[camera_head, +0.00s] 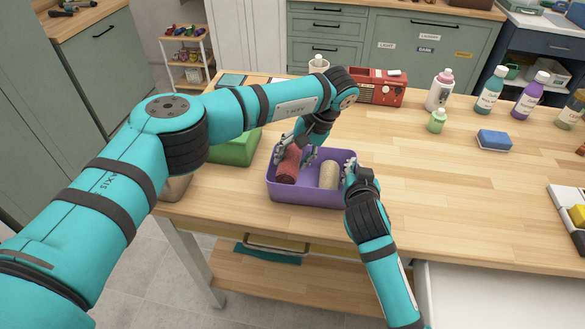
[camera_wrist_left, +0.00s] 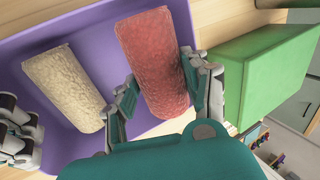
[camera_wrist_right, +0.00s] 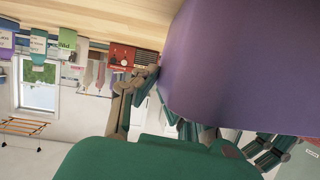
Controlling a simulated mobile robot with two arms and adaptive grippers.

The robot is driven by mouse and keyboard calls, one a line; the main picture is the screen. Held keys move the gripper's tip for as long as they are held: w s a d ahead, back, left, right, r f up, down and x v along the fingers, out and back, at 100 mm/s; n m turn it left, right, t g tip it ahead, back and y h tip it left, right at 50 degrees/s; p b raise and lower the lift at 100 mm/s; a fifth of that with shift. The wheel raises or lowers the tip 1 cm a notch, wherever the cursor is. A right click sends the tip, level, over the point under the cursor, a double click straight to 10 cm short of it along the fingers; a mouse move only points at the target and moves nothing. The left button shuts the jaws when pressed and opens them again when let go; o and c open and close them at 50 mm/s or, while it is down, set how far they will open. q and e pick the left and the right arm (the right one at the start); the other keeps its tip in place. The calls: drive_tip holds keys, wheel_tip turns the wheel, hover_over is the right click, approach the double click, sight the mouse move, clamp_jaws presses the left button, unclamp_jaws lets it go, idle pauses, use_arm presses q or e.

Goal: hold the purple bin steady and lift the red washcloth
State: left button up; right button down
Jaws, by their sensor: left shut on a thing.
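The purple bin (camera_head: 310,193) stands on the wooden table. It holds a rolled red washcloth (camera_head: 288,168) on the left and a cream roll (camera_head: 329,175) on the right. My left gripper (camera_wrist_left: 165,92) is shut on the red washcloth, one finger along each side, with the roll still inside the bin. My right gripper (camera_head: 350,172) is at the bin's right rim. In the right wrist view one of its fingers (camera_wrist_right: 140,90) shows beside the purple wall (camera_wrist_right: 240,70). The other finger is largely hidden, so its grip on the wall is unclear.
A green box (camera_head: 235,149) stands close left of the bin. A red radio-like box (camera_head: 377,87) is behind it. Several bottles, such as a white one (camera_head: 440,90), and a blue sponge (camera_head: 494,140) are to the right. The table's middle right is clear.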

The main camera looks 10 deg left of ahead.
sight(293, 155)
use_arm(q)
wheel_tip(293, 155, up, 5)
drive_tip(key=shift+r, duration=0.2)
use_arm(e)
drive_tip(key=c, duration=1.4)
unclamp_jaws()
drive_tip(key=shift+s, duration=0.1)
